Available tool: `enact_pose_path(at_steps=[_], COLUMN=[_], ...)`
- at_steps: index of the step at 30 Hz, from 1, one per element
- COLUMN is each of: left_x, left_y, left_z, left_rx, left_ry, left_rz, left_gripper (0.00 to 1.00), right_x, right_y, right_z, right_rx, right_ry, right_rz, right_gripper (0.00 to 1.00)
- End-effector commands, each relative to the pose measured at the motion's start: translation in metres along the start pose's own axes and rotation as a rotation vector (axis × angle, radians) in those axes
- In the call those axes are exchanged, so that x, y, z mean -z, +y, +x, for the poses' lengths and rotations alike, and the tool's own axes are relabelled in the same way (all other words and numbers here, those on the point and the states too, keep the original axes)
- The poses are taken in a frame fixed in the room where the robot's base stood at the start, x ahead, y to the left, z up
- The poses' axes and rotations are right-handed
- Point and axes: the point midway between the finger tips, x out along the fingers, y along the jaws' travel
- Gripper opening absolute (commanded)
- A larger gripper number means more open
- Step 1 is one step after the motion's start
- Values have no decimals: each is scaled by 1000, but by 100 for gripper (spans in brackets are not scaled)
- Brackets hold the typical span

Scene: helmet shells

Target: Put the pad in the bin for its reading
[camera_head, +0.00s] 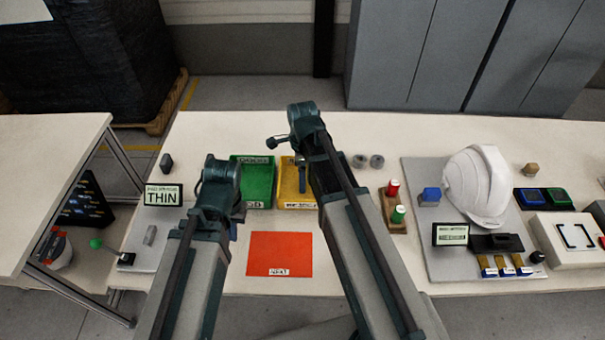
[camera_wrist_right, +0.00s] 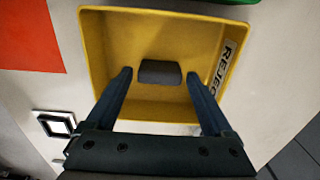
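A dark grey pad (camera_wrist_right: 159,72) is inside the yellow bin (camera_wrist_right: 112,99), between my right fingers in the right wrist view. My right gripper (camera_wrist_right: 159,75) is open, with a gap on each side of the pad. The bin's label reads REJECT. In the head view the yellow bin (camera_head: 285,194) is partly hidden by my right arm. The green bin (camera_head: 258,180) stands to its left; its label is too small to read surely. A display (camera_head: 163,195) reads THIN. My left gripper (camera_head: 230,226) hangs left of the bins, its fingers mostly hidden.
A red mat (camera_head: 280,254) lies in front of the bins. A grey plate (camera_head: 147,257) is at left. Red and green spools (camera_head: 393,188), a white helmet shell (camera_head: 474,185) and a white box (camera_head: 566,240) stand at right.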

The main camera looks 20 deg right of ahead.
Motion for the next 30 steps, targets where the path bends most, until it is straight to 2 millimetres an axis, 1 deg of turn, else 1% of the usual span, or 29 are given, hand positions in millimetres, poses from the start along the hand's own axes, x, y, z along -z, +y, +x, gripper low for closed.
enact_pose_path(at_steps=[1,2,10,16,23,30], left_x=[0,0,0,-1,-2,-4], left_y=[0,0,0,-1,-4,-7], left_z=[0,0,-1,-11,-37,-74], left_rx=[0,0,0,0,0,0], left_ry=[0,0,0,0,0,0], left_rz=[0,0,0,0,0,0], left_gripper=[0,0,0,0,0,0], right_x=[0,0,0,0,0,0], right_y=[0,0,0,0,0,0], right_z=[0,0,-1,-11,-37,-74], right_rx=[0,0,0,0,0,0], right_ry=[0,0,0,0,0,0], right_rz=[0,0,0,0,0,0], right_gripper=[97,100,100,100,100,100])
